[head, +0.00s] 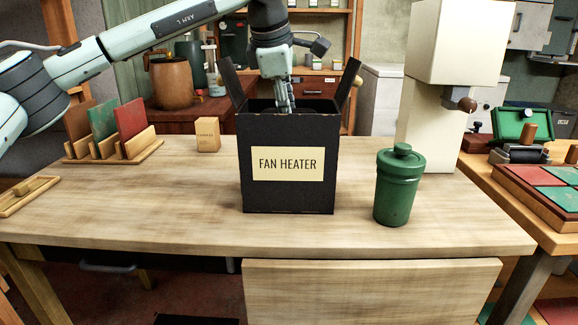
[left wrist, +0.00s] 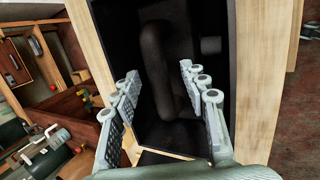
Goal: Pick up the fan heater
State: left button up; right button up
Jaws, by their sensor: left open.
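A black open-topped box (head: 288,197) with a cream "FAN HEATER" label stands on the wooden table, its flaps raised. In the left wrist view the box's dark inside (left wrist: 205,18) holds a dark rounded, curved shape (left wrist: 152,50), which I take to be the fan heater; its outline is hard to make out. My left gripper (head: 286,106) points down into the box mouth. In the left wrist view its two fingers (left wrist: 160,80) are spread apart on either side of the curved shape, with nothing clearly held. My right gripper is not in view.
A green lidded canister (head: 397,190) stands right of the box. A small carton (head: 208,135) and a wooden rack with coloured panels (head: 113,150) stand at the left. A tall cream machine (head: 430,110) stands behind at right. The table's front is clear.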

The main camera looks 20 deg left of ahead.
pick_arm(q)
jog(key=shift+c, duration=0.5)
grip_shut()
jog(key=shift+r, duration=0.2)
jog(key=shift+r, duration=0.15)
